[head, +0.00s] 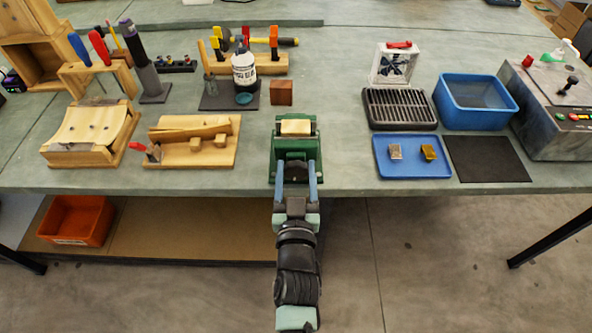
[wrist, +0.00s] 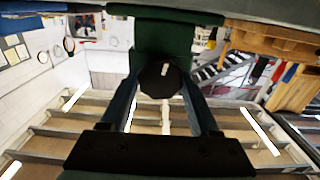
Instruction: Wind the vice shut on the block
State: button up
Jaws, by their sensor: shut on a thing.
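The green vice (head: 283,151) is at the front edge of the bench, in the middle of the head view. A pale wooden block (head: 296,127) sits at its top, between the jaws; whether both jaws touch it I cannot tell. My gripper (head: 297,172) reaches in from the front, its two blue fingers on either side of the vice's dark round handle. In the wrist view the handle (wrist: 158,78) is a black disc with a pale mark, held between the fingertips. The green vice body (wrist: 160,40) is behind it.
A brown cube (head: 281,92) and a bottle (head: 244,70) stand behind the vice. A wooden jig (head: 190,143) lies to the left. A blue tray (head: 408,168) with two small metal pieces lies to the right.

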jog(key=m, duration=0.3)
jog(key=shift+m, duration=0.4)
jog(key=o, duration=1.4)
jog(key=shift+c, duration=0.2)
jog(key=s+b, duration=0.1)
jog(key=s, duration=1.2)
